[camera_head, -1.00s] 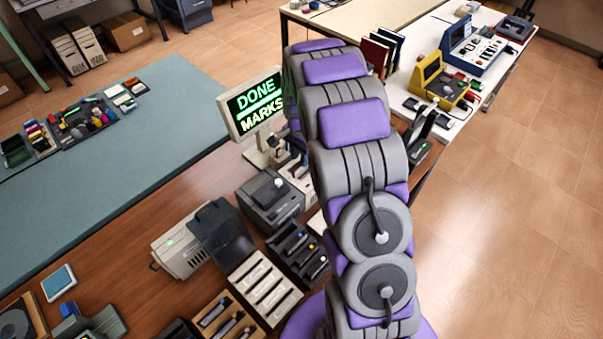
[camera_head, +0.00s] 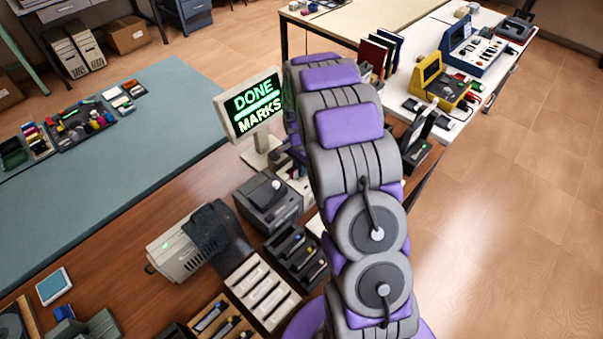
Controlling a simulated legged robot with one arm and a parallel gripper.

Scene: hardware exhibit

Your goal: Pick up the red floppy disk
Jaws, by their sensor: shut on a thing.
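I cannot make out a red floppy disk in this view. My purple and grey arm rises from the bottom right of centre towards the top middle and covers part of the bench and the things behind it. My gripper does not show; the far end of the arm is hidden behind its own links. Whether a disk is behind the arm cannot be seen.
A "DONE MARKS" screen (camera_head: 252,106) stands left of my arm. A dark grey box device (camera_head: 268,200), black tray (camera_head: 296,254) and white slotted tray (camera_head: 262,291) crowd the brown bench. Yellow (camera_head: 440,83) and blue (camera_head: 475,45) devices stand far right. Right-hand floor is clear.

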